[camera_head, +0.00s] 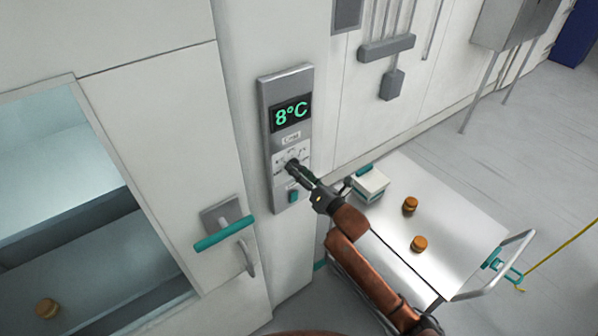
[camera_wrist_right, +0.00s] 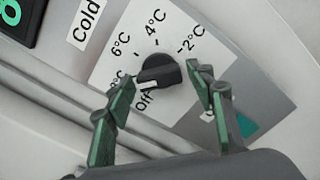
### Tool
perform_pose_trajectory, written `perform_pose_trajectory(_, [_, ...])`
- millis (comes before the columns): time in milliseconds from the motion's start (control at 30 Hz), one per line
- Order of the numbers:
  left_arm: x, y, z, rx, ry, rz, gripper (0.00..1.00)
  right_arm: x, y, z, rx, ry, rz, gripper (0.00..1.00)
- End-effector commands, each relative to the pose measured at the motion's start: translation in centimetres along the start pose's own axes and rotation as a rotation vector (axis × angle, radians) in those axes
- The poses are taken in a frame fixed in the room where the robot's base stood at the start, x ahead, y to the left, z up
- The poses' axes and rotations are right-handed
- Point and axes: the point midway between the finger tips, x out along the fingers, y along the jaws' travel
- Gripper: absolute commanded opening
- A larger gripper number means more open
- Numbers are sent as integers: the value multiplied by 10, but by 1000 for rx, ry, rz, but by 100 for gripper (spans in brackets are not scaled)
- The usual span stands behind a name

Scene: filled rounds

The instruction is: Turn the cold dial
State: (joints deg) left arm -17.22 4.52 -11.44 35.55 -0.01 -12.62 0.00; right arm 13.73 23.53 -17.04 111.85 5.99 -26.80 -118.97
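The cold dial (camera_wrist_right: 158,72) is a dark round knob on a white plate marked Off, 2°C, 4°C, 6°C and a partly covered 8°C. Its white mark is at its lower left, towards the 8°C side. My right gripper (camera_wrist_right: 166,94) is open, with its green-padded fingers on either side of the dial and apart from it. In the head view my right gripper (camera_head: 294,166) reaches the grey control panel (camera_head: 283,205) and covers much of the dial. The panel's display (camera_head: 291,113) reads 8°C. My left gripper is not in view.
A teal switch (camera_head: 293,197) sits low on the panel. A teal door handle (camera_head: 224,234) sticks out at left. A metal cart (camera_head: 455,225) at right carries a white box (camera_head: 370,186) and two orange-brown rounds (camera_head: 410,204). Another round (camera_head: 46,308) lies inside the windowed chamber.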

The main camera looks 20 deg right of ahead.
Motion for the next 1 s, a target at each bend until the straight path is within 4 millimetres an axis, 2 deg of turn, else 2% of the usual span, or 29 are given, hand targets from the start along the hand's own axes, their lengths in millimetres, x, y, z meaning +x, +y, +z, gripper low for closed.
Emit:
perform_pose_trajectory(67, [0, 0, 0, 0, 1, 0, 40, 0, 0, 0, 0, 0, 0, 43])
perform_pose_trajectory(500, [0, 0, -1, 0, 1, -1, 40, 0, 0, 0, 0, 0, 0, 13])
perform_pose_trajectory(767, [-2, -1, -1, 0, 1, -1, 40, 0, 0, 0, 28, 0, 0, 13])
perform_pose_trajectory(1000, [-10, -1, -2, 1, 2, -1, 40, 0, 1, 2, 152, 0, -1, 13])
